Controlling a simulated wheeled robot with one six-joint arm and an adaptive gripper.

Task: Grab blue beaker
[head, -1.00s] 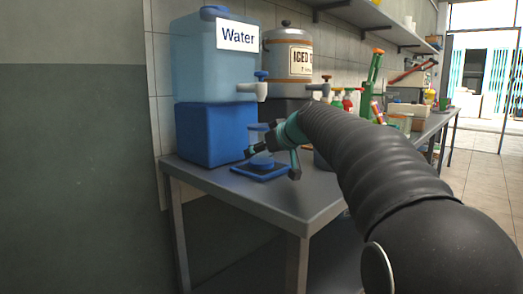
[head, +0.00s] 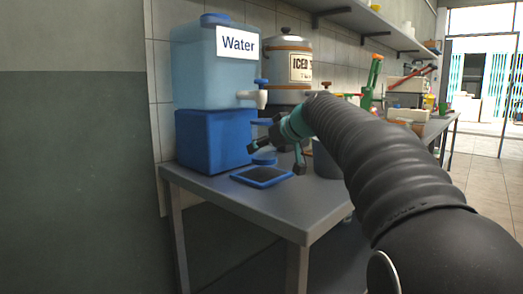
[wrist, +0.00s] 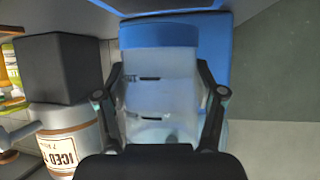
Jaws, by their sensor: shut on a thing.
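The blue beaker (head: 264,160) is translucent with blue bands at its ends. In the head view it is partly hidden by my gripper (head: 274,152). It hangs upright a little above the dark, blue-edged mat (head: 247,178). In the wrist view the beaker (wrist: 160,85) fills the space between the two fingers of my gripper (wrist: 160,70), which are shut on its sides.
A blue water dispenser (head: 205,70) with a white tap (head: 250,97) stands on a blue block (head: 210,140) close behind the beaker. A metal iced-tea urn (head: 296,48) stands to its right. The grey table's front (head: 265,210) is clear.

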